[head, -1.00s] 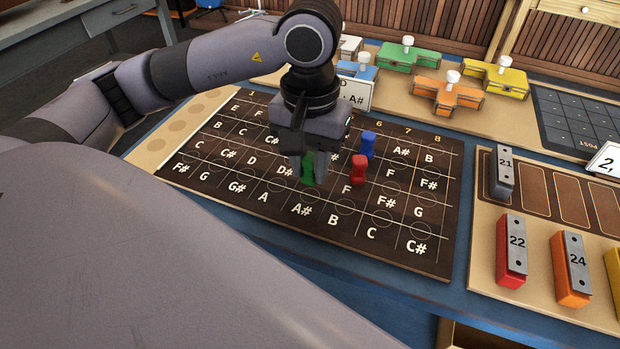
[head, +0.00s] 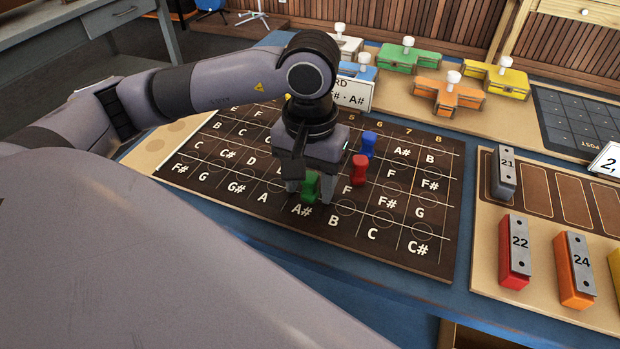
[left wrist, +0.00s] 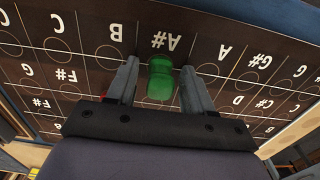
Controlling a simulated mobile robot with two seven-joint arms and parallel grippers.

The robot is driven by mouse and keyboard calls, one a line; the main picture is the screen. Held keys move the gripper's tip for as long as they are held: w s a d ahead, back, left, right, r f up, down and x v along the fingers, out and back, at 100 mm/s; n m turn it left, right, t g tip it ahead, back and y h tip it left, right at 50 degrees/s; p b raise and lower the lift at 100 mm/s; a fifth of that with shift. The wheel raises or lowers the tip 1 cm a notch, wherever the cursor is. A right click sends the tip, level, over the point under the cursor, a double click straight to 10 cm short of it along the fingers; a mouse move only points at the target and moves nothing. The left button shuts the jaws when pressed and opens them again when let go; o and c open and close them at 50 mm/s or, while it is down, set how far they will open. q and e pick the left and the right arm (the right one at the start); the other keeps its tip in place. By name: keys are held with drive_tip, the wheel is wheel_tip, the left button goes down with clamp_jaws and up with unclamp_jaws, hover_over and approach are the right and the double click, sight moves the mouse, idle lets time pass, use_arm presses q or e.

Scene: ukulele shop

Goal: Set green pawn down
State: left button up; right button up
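The green pawn (head: 310,186) stands upright on the dark note board (head: 270,213), beside the A# label of the nearest row. It also shows in the left wrist view (left wrist: 160,77), where it covers the spot by the A# label. My left gripper (head: 310,192) is open, pointing down, with one finger on each side of the pawn. In the left wrist view (left wrist: 159,82) narrow gaps show between the pawn and both fingers. My right gripper is not in view.
A red pawn (head: 358,170) and a blue pawn (head: 367,144) stand on the board close to the right of my gripper. A card (head: 352,93) stands behind my wrist. Numbered bars (head: 514,252) lie on a tray at right.

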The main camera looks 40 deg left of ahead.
sight(310, 176)
use_arm(q)
drive_tip(key=shift+r, duration=0.1)
drive_tip(key=shift+r+p, duration=0.2)
drive_tip(key=shift+p, duration=0.1)
wheel_tip(310, 176, up, 12)
drive_tip(key=p, duration=0.1)
drive_tip(key=shift+f, duration=0.15)
idle(0.3)
